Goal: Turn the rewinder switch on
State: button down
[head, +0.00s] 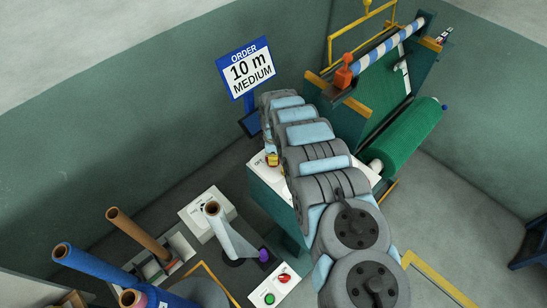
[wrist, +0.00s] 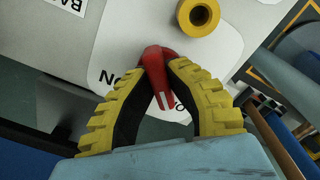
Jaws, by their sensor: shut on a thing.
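A red switch handle (wrist: 158,72) with a white mark at its lower end stands on a white plate in the wrist view. The white mark is at the lower end in the picture, beside a partly hidden letter "O"; inverted "ON" lettering shows to the left. My gripper (wrist: 160,68) has its yellow fingers closed around the handle, one on each side. In the head view my gripper (head: 272,160) is at the white top of the green cabinet (head: 275,195). The switch is hidden there by my arm.
A yellow round knob (wrist: 198,17) sits just above the handle in the wrist view. A green roll (head: 410,135) lies right of my arm. A blue order sign (head: 250,70) stands behind. Another red knob (head: 284,279) and a green button (head: 269,299) are in front.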

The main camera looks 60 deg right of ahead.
jog(key=m+b, duration=0.1)
jog(key=m, duration=0.3)
jog(key=shift+w+f, duration=0.1)
jog(key=shift+w, duration=0.05)
jog(key=m+b, duration=0.2)
jog(key=m, duration=0.2)
jog(key=shift+m, duration=0.4)
jog(key=m+b, duration=0.2)
jog(key=m, duration=0.3)
jog(key=shift+m+b, duration=0.7)
jog(key=shift+m, duration=1)
jog(key=c, duration=1)
grip_release()
jog(key=shift+c, duration=0.2)
